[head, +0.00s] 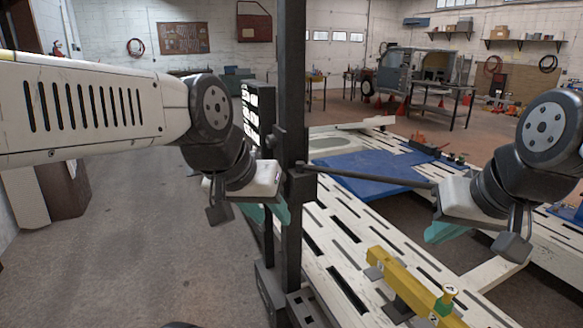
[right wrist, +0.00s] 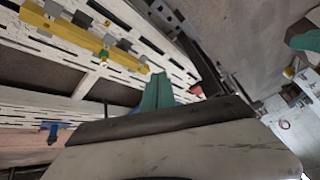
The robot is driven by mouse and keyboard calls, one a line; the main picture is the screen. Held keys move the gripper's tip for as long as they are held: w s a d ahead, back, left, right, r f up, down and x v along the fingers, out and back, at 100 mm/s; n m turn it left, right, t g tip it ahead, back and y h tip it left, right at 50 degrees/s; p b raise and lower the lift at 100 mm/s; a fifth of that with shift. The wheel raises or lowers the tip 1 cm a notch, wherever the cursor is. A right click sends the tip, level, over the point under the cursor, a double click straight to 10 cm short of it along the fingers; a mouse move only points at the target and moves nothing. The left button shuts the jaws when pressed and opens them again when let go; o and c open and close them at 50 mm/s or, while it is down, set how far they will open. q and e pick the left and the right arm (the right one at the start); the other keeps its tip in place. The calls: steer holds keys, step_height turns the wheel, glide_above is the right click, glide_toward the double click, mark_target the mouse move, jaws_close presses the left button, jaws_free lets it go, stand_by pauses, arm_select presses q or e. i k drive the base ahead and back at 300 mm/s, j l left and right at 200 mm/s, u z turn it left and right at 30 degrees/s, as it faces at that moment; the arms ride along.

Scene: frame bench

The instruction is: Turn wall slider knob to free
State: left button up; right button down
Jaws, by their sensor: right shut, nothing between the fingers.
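A dark upright post (head: 290,110) stands at the bench edge and carries a slider block (head: 299,172) with a thin dark rod reaching right. A small dark knob-like part (head: 277,137) sticks out from the post's left side. I cannot tell which part is the named knob. My left gripper (head: 278,213), with teal fingers, is just left of the post; its jaw gap and any contact are unclear. My right gripper (head: 440,233) is shut and empty near the rod's right end, above the bench. Its fingers show together in the right wrist view (right wrist: 156,93).
A slotted white frame bench (head: 345,235) runs beneath. A blue plate (head: 365,175) lies behind. Open floor (head: 150,255) is at left.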

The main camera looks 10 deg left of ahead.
mark_target(271, 141)
steer(key=u, duration=1.3)
steer(key=i+j+u, duration=0.2)
steer(key=i+u, duration=0.15)
steer(key=i, duration=0.15)
steer(key=l, duration=0.4)
steer(key=k, duration=0.05)
